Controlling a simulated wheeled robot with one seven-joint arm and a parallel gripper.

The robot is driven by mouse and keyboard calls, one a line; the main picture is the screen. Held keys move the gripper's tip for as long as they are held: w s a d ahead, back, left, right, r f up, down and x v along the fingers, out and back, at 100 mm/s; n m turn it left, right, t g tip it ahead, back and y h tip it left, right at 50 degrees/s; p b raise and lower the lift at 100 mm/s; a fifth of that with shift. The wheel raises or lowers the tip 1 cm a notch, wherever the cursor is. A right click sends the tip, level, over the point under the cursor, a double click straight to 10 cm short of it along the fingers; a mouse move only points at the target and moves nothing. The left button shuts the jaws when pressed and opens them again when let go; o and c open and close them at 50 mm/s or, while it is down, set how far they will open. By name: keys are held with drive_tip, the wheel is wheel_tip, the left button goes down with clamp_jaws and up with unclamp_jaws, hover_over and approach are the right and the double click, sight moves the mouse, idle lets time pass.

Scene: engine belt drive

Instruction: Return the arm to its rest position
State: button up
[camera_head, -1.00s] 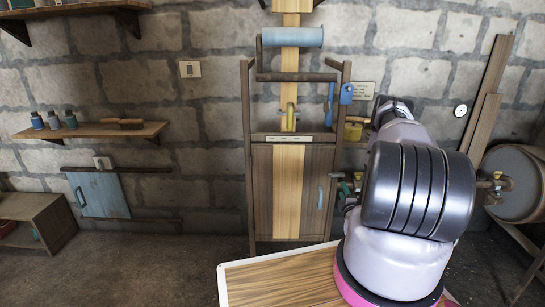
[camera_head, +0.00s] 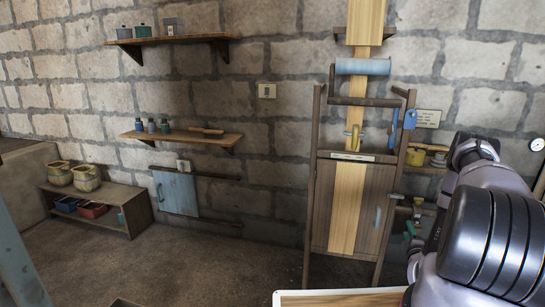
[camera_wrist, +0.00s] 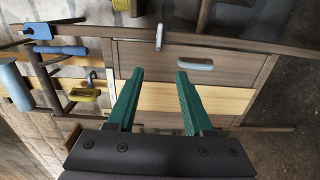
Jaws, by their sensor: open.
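My gripper (camera_wrist: 160,75) shows in the wrist view with its two green fingers apart and nothing between them. Beyond the fingers is the wooden cabinet (camera_wrist: 235,52) with a light wood strip, seen turned on its side. The same tall wooden cabinet (camera_head: 387,209) stands against the stone wall in the head view. It carries a blue roller (camera_head: 362,66) and a yellow hook-like part (camera_head: 352,138). My arm shows at the right of the head view, raised and in front of the cabinet's right side.
At the left are an upper shelf (camera_head: 173,39) with small containers, a lower shelf (camera_head: 181,138) with bottles, and a low bench (camera_head: 140,213) with baskets. A blue panel (camera_head: 177,193) hangs on the wall. The floor (camera_head: 215,265) left of the cabinet is clear.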

drive_tip(key=w+d+r+m+g, duration=0.1)
drive_tip(key=w+r+m, duration=0.3)
drive_tip(key=r, duration=0.6)
drive_tip(key=w+d+r+m+g, duration=0.1)
drive_tip(key=w+r+m, duration=0.1)
drive_tip(key=w+r, duration=0.55)
drive_tip(key=s+a+r+m+g, duration=0.1)
drive_tip(key=s+a+r+m, duration=0.2)
drive_tip(key=r, duration=0.7)
drive_tip(key=a+r+m+g, duration=0.15)
drive_tip(key=a+r, duration=0.25)
drive_tip(key=r, duration=0.5)
drive_tip(key=s+a+r+m+g+y, duration=0.3)
drive_tip(key=s+a+r+m, duration=0.2)
drive_tip(key=s+a+r, duration=0.7)
drive_tip(key=s+a+r+m+g+y, duration=0.1)
drive_tip(key=s+a, duration=0.4)
drive_tip(key=s, duration=0.7)
drive_tip(key=s+a+r+m+g+y, duration=0.2)
drive_tip(key=s+a, duration=0.3)
drive_tip(key=s, duration=0.8)
drive_tip(key=shift+a+r+y, duration=0.2)
drive_tip(key=shift+r+y, duration=0.1)
drive_tip(key=shift+r, duration=0.35)
